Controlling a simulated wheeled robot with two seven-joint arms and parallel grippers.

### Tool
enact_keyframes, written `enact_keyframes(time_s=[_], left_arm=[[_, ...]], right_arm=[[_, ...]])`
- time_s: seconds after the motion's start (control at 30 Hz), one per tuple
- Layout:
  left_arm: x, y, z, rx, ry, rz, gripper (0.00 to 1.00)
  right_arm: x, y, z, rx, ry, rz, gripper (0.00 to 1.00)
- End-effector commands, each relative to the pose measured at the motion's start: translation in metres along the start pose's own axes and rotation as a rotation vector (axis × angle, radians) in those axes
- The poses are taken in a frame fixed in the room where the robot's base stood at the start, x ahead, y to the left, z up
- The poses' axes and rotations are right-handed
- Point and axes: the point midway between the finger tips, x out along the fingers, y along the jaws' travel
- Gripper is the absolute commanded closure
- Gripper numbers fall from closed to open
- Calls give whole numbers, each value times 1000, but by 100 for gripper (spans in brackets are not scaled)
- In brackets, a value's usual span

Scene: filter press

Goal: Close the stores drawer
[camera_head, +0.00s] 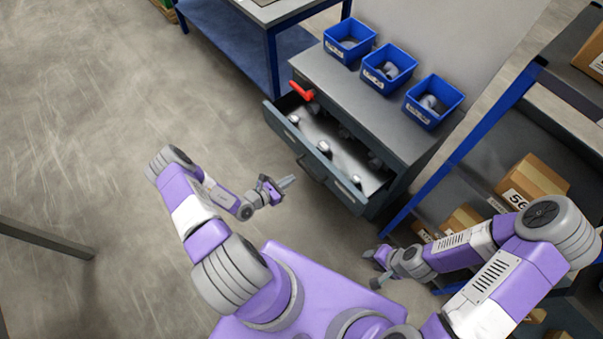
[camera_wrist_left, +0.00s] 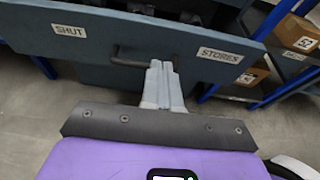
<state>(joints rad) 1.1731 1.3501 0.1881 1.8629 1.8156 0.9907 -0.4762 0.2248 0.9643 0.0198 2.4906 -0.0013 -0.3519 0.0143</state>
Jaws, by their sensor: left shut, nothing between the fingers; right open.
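My left gripper (camera_head: 291,181) is shut and empty, a short way in front of the drawer front. Its fingertips (camera_wrist_left: 160,64) overlap the handle's right end in the wrist view; I cannot tell whether they touch. My right gripper (camera_head: 371,268) is open and empty, low near the shelf rack, away from the drawer.
Several blue bins (camera_head: 387,69) stand on the cabinet top (camera_head: 345,85). A shelf rack with a blue post (camera_head: 455,160) and cardboard boxes (camera_head: 532,183) is at the right. A blue-legged bench (camera_head: 235,45) stands behind. The floor at left is mostly clear.

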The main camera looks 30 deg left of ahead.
Motion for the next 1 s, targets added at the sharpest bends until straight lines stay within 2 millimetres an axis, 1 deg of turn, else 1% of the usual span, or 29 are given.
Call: enact_keyframes(time_s=[0.43,0.5,0.6,0.7,0.83,1.0], left_arm=[[92,-3,-2,1,0,-9,100],[104,-3,2,2,-1,-8,100],[116,-3,7,1,-1,-8,100],[124,-3,9,0,1,-9,100],[129,-3,12,0,1,-8,100],[129,-3,12,0,1,-8,100]], right_arm=[[25,10,-1,0,0,0,57],[28,11,-1,0,0,0,57],[31,12,-1,0,0,0,57],[33,12,-1,0,0,0,57],[34,13,-1,0,0,0,57],[34,13,-1,0,0,0,57]])
